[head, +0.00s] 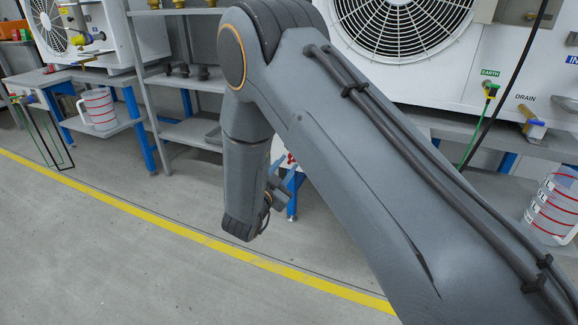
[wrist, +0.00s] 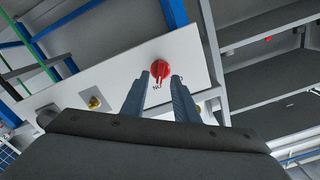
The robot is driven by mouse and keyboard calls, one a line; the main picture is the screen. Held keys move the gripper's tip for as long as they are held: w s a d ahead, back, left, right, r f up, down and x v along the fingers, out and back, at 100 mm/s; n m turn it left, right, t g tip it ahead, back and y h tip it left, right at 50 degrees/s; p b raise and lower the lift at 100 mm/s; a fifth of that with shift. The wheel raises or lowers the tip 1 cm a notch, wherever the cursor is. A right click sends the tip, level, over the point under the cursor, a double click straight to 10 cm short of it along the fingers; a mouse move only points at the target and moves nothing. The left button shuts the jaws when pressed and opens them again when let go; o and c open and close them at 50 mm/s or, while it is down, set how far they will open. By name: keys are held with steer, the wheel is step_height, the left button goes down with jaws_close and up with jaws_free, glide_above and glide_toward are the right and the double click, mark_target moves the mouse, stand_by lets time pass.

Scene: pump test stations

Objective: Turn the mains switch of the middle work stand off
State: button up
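The mains switch is a red rotary knob (wrist: 160,70) on a white panel (wrist: 112,72) in the wrist view. Small dark lettering, upside down in this view, sits just below the knob; a second mark by the right finger is partly hidden. My gripper (wrist: 160,80) is open, with one finger tip on each side of the knob's lower part in the picture. I cannot tell whether the fingers touch it. In the head view my gripper (head: 280,192) shows small beside my wrist, and my arm hides most of the panel.
A yellow and dark fitting (wrist: 94,102) sits on the panel's left part. Grey shelves (wrist: 265,65) stand at right. In the head view a fan unit (head: 470,70) stands on the bench behind my arm, with a measuring jug (head: 553,205) at right. The floor along the yellow line (head: 130,208) is clear.

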mark_target(292, 159)
steer(key=shift+b+x, duration=0.3)
steer(key=shift+x, duration=1.05)
jaws_close()
